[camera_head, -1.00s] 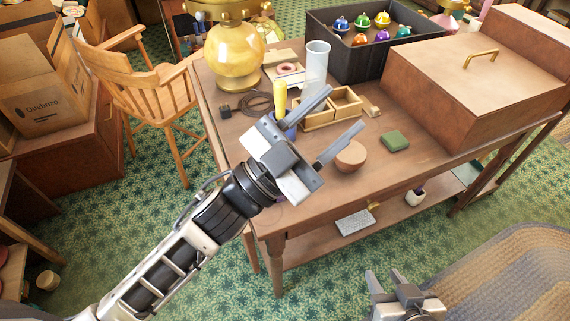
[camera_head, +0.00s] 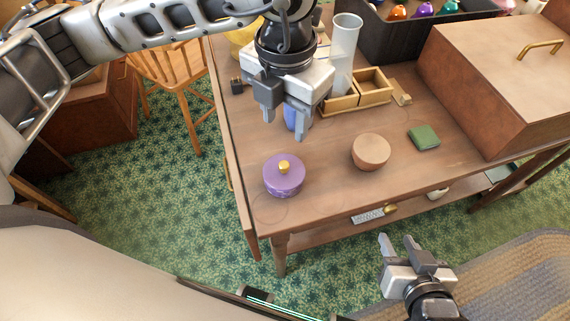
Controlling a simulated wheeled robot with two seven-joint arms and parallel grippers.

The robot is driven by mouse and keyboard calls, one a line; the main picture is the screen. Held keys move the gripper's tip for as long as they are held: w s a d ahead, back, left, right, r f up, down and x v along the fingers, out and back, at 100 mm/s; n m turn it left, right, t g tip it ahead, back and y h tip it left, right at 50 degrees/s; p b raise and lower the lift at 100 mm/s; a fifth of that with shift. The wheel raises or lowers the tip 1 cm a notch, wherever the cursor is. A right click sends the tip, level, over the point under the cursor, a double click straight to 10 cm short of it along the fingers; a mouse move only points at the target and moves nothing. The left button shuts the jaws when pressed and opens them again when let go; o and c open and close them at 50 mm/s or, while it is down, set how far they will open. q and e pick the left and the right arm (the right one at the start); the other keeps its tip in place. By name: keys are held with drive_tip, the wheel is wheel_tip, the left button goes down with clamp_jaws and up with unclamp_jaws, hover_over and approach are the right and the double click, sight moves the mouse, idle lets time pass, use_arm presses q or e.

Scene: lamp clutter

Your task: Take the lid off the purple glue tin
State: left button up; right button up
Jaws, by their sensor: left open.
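The purple glue tin (camera_head: 283,178) stands upright near the front left corner of the wooden table. Its lid, with a round gold knob (camera_head: 284,167), sits on top. My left gripper (camera_head: 285,128) points down above the table, behind the tin and apart from it. It is open, and a blue object (camera_head: 291,118) shows behind its fingers. My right gripper (camera_head: 397,246) is low in front of the table over the floor, with its fingers apart and nothing between them.
A tan bowl (camera_head: 371,152) stands right of the tin, with a green block (camera_head: 424,137) beyond it. A divided wooden tray (camera_head: 372,83), a clear cylinder (camera_head: 344,50) and a large brown box (camera_head: 490,80) stand behind. The table around the tin is clear.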

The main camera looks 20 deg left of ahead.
use_arm(q)
hover_over(283, 164)
drive_tip(key=f, duration=0.7)
drive_tip(key=shift+s+d+f, duration=0.1)
drive_tip(key=shift+d+f, duration=0.1)
drive_tip(key=shift+d, duration=0.05)
drive_tip(key=shift+a+f+p, duration=0.2)
drive_tip(key=shift+f+p, duration=0.2)
drive_tip(key=shift+f, duration=2.35)
clamp_jaws()
